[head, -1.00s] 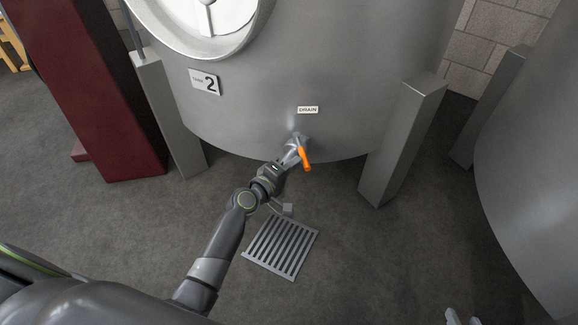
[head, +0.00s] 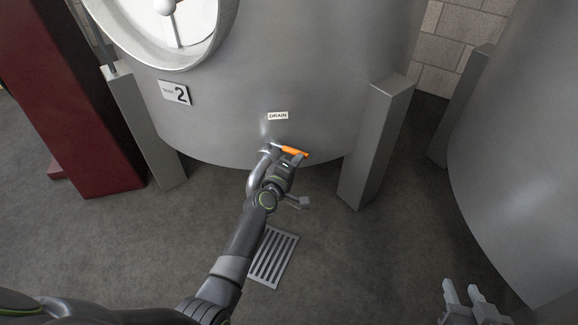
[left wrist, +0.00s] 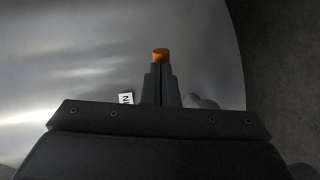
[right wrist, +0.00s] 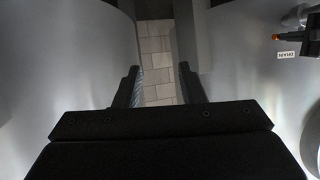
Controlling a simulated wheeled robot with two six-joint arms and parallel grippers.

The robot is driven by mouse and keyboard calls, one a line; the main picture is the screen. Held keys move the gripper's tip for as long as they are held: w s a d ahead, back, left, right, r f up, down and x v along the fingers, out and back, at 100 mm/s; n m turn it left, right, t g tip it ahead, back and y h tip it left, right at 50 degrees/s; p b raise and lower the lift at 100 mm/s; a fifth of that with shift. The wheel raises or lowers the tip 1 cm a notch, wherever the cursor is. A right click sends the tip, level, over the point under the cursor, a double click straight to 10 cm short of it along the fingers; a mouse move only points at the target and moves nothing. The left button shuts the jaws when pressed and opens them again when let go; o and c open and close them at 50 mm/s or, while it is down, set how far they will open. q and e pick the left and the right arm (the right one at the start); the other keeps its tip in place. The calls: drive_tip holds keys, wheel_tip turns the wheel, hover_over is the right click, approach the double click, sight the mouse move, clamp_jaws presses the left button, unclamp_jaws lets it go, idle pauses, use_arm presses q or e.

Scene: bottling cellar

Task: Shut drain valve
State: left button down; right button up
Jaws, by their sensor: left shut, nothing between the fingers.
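The drain valve's orange handle (head: 294,152) lies nearly level at the foot of the tank marked 2 (head: 240,60), pointing right under the DRAIN label (head: 278,116). The grey drain pipe (head: 259,172) curves down beside my gripper. My left gripper (head: 288,160) is shut and empty, right at the handle. In the left wrist view the orange handle (left wrist: 161,54) shows just beyond the closed fingertips (left wrist: 160,72); I cannot tell if they touch. My right gripper (head: 460,290) is open and empty at the lower right, far from the valve.
A floor grate (head: 273,258) lies below the valve, partly behind my left arm. Tank legs stand left (head: 145,130) and right (head: 372,145) of the valve. A dark red post (head: 75,110) is at the left and another tank (head: 520,150) at the right. The floor between is clear.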

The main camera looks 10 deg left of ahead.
use_arm(q)
drive_tip(key=shift+w+d+r, duration=0.2)
drive_tip(key=shift+w+d, duration=0.15)
drive_tip(key=shift+w, duration=0.25)
use_arm(e)
drive_tip(key=shift+w+d+r+t, duration=0.1)
drive_tip(key=shift+w+r+t, duration=0.2)
drive_tip(key=shift+r, duration=0.25)
drive_tip(key=shift+w+r+t, duration=0.2)
drive_tip(key=shift+r+t, duration=0.2)
drive_tip(key=shift+r, duration=0.15)
use_arm(q)
drive_tip(key=shift+r, duration=0.1)
